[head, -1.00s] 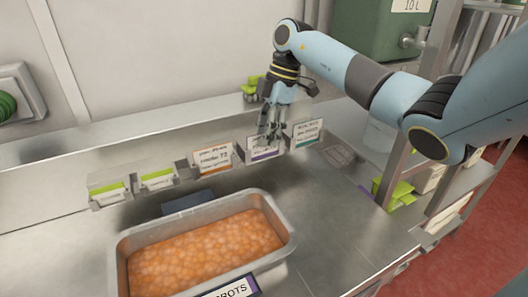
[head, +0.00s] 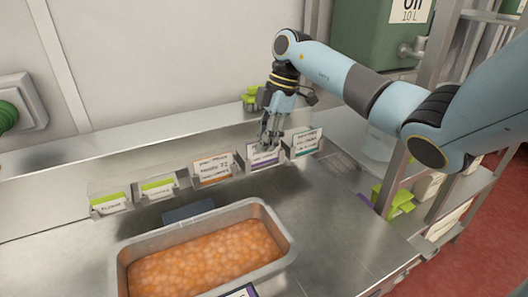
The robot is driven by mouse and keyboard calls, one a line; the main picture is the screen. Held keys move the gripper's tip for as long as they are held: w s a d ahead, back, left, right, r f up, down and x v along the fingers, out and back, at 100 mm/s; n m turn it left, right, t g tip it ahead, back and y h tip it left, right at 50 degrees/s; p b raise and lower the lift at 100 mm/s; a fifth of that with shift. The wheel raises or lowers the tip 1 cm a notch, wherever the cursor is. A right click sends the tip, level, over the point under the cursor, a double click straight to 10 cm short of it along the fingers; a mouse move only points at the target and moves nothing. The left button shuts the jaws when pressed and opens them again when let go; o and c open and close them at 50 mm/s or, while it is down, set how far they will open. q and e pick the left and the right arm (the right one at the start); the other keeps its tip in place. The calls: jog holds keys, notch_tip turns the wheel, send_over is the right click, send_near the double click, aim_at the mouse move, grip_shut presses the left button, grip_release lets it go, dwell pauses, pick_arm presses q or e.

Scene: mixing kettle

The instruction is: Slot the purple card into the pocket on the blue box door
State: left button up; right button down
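The purple card (head: 264,157), white with a purple lower band, stands in a row of cards in clear holders along the back of the steel counter. My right gripper (head: 268,143) points down from above, with its fingertips at the top of this card. The fingers overlap the card's upper part, and I cannot tell whether they are closed on it. The card still appears to sit in its holder. The blue box door and its pocket are not in view. My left gripper is not in view.
An orange-banded card (head: 213,168) stands just left of the purple card, and a teal-banded card (head: 307,142) just right. Two green-topped holders stand further left. A steel pan of orange pieces (head: 285,249) sits in front. A metal rack stands at right.

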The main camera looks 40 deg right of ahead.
jog(key=shift+r+p, duration=2.6)
jog(key=shift+r, duration=0.4)
jog(key=shift+f, duration=0.15)
